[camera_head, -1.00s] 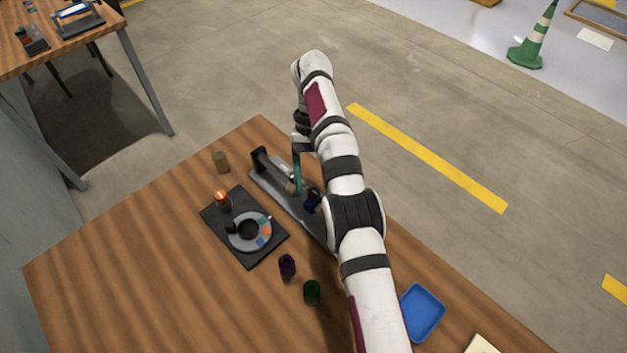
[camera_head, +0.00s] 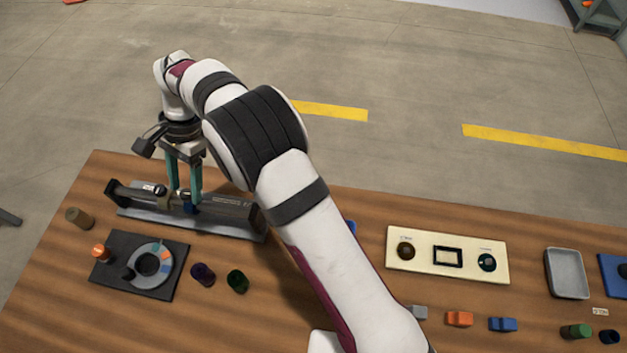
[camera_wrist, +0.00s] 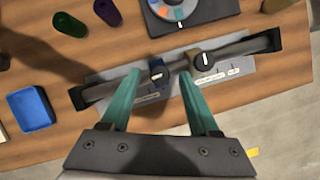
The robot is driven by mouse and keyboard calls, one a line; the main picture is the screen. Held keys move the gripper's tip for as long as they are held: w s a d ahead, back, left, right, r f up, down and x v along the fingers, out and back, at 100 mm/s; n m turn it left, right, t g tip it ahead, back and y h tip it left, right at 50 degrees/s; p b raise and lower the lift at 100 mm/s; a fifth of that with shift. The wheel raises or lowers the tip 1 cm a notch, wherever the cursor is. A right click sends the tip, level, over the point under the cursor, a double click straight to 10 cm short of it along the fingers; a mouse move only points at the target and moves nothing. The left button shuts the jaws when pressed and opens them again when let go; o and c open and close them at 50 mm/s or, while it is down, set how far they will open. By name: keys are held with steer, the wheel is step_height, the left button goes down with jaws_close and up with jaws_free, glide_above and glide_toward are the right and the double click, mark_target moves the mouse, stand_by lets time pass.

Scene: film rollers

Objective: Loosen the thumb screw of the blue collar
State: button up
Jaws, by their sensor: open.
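The blue collar (camera_wrist: 157,70) sits on a dark roller shaft held between two end blocks on a grey base plate (camera_wrist: 103,72); a small light-coloured piece shows on its top. In the head view the collar (camera_head: 190,208) is partly hidden by my fingers. My gripper (camera_wrist: 158,74) has two teal fingers, apart and pointing down, one on each side of the blue collar in the wrist view; it also shows in the head view (camera_head: 184,194). I cannot tell whether the fingers touch anything. A second, tan-grey collar (camera_wrist: 204,60) with a dark round top is on the same shaft.
A black board (camera_head: 172,287) with a coloured ring stands in front of the fixture. Purple (camera_head: 203,274) and green (camera_head: 238,281) cylinders stand near it, a brown one (camera_head: 80,218) at left. A blue tray (camera_wrist: 30,108) and cream panel (camera_head: 448,272) lie to the side.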

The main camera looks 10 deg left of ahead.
steer(key=m, duration=0.1)
steer(key=m+y, duration=0.1)
steer(key=m, duration=0.1)
steer(key=shift+s+d+r+t, duration=0.1)
steer(key=shift+d+t, duration=0.1)
steer(key=shift+t, duration=0.1)
steer(key=shift+d+r+m+y, duration=0.1)
steer(key=shift+r+m+y, duration=0.25)
steer(key=shift+m, duration=0.55)
steer(key=v, duration=1.4)
steer(key=s+d+r+n+t, duration=0.1)
steer(key=d+r, duration=0.1)
steer(key=d, duration=0.6)
steer(key=s+d+r+t, duration=0.1)
steer(key=d+r, duration=0.1)
steer(key=d, duration=0.5)
steer(key=s+d, duration=0.3)
steer(key=d, duration=0.2)
steer(key=s+d+f+n+h, duration=0.1)
steer(key=s+d, duration=0.2)
steer(key=d, duration=0.3)
steer(key=shift+s+f+n+t, duration=0.3)
steer(key=shift+s+t, duration=0.1)
steer(key=shift+d, duration=0.1)
steer(key=s+d+f+n, duration=0.1)
steer(key=s+d+f, duration=0.4)
steer(key=s, duration=0.4)
steer(key=shift+s+d+t+h, duration=0.2)
steer(key=shift+d+t+h, duration=0.15)
steer(key=shift+d, duration=0.35)
